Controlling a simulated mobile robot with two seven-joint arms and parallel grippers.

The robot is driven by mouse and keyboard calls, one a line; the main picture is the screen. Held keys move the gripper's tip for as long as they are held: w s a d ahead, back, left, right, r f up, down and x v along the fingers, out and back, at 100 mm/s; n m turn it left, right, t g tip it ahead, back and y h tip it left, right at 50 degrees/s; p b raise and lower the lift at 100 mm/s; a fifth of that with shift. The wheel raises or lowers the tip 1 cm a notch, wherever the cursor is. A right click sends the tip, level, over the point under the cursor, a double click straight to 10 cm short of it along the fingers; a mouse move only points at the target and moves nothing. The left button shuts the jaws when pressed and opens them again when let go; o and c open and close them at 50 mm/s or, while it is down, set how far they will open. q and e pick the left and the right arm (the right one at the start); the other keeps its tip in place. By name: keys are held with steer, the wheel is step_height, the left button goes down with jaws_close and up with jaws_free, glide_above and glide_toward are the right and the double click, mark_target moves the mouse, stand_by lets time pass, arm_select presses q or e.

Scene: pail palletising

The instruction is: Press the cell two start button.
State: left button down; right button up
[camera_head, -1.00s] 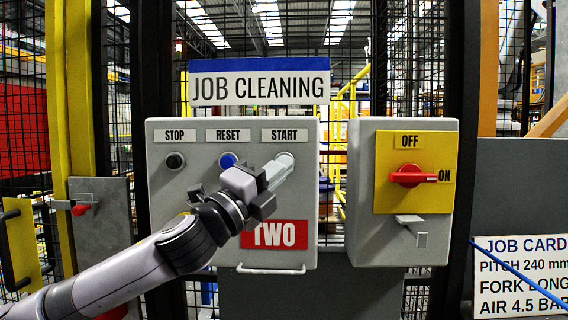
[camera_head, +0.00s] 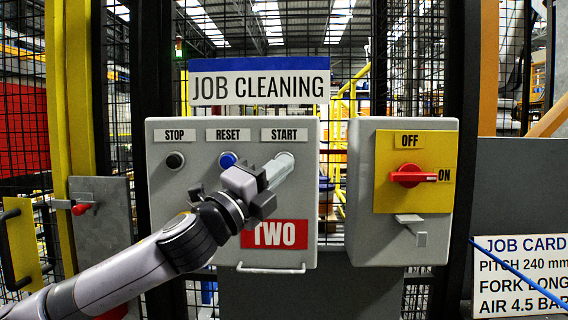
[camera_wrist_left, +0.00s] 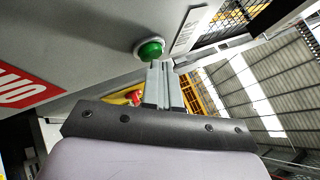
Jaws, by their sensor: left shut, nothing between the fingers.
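The grey control box marked TWO (camera_head: 230,135) has labels STOP, RESET and START. The green start button (camera_wrist_left: 149,49) shows in the left wrist view on the box face. In the head view the fingertips cover most of it, under the START label (camera_head: 284,135). My left gripper (camera_head: 284,162) is shut and empty, its fingertips at the button. It also shows in the left wrist view (camera_wrist_left: 160,66), the tips overlapping the button's lower edge; whether they touch it I cannot tell for sure. My right gripper is not in view.
The black stop button (camera_head: 175,160) and blue reset button (camera_head: 228,159) are left of START. A box with a red rotary switch (camera_head: 411,176) stands to the right. A handle bar (camera_head: 270,270) is below. Mesh fence is behind.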

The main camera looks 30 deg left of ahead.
arm_select(q)
steer(key=shift+s+d, duration=0.35)
steer(key=shift+s, duration=0.25)
steer(key=s+d, duration=0.1)
steer(key=s, duration=0.1)
steer(key=s+d, duration=0.1)
steer(key=s, duration=0.1)
steer(key=shift+s+d, duration=0.1)
steer(key=shift+d, duration=0.2)
stand_by(0.7)
